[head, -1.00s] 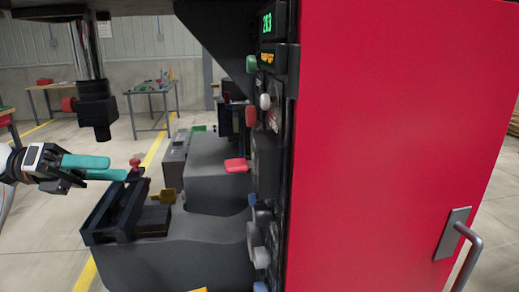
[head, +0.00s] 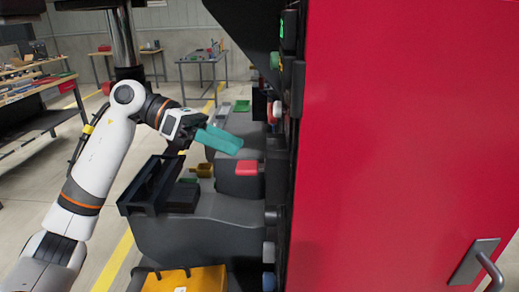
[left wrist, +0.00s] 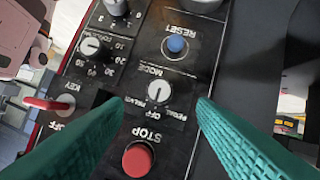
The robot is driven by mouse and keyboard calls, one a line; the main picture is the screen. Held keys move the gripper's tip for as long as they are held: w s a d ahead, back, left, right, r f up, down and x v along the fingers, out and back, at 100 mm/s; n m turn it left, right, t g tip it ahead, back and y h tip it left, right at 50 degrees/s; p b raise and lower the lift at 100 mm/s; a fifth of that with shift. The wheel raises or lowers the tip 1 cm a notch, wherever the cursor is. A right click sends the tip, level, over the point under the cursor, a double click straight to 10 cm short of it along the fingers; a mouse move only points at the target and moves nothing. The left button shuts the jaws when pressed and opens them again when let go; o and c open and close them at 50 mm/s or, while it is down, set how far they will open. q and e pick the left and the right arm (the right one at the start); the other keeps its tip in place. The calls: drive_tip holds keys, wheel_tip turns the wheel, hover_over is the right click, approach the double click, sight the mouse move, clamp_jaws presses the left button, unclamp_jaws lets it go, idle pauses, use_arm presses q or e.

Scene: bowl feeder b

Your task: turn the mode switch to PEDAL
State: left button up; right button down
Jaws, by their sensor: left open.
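The mode switch (left wrist: 158,91) is a round pale knob on a black control panel, seen upside down in the left wrist view. MODE is printed above it in the picture and PEDAL at its lower right; another label at its lower left is hard to read. Its exact setting is unclear. My left gripper (left wrist: 161,103) is open, its teal fingers on either side of the knob, apparently not touching it. In the head view my left gripper (head: 238,146) is beside the machine's panel side; the switch cannot be made out there. My right gripper is not in view.
Close to the switch are a blue RESET button (left wrist: 175,45), a red STOP button (left wrist: 138,160), a numbered dial (left wrist: 90,46) and a red-tagged key (left wrist: 48,103). The red cabinet (head: 400,140) fills the right side. A yellow box (head: 185,280) sits low in front.

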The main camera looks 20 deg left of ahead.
use_arm(q)
drive_tip(key=p+x, duration=0.1)
drive_tip(key=x, duration=0.5)
drive_tip(key=shift+d+p, duration=0.35)
drive_tip(key=shift+f, duration=0.1)
drive_tip(key=c, duration=1)
drive_tip(key=shift+o, duration=0.2)
drive_tip(key=n+g+h, duration=0.1)
drive_tip(key=n, duration=0.1)
drive_tip(key=n+g, duration=0.1)
drive_tip(key=n, duration=0.1)
drive_tip(key=n+g+h+p, duration=0.1)
drive_tip(key=n, duration=0.1)
drive_tip(key=shift+w+a+f+h, duration=0.1)
drive_tip(key=shift+w+h, duration=0.15)
drive_tip(key=shift+h, duration=0.05)
drive_tip(key=shift+n, duration=0.4)
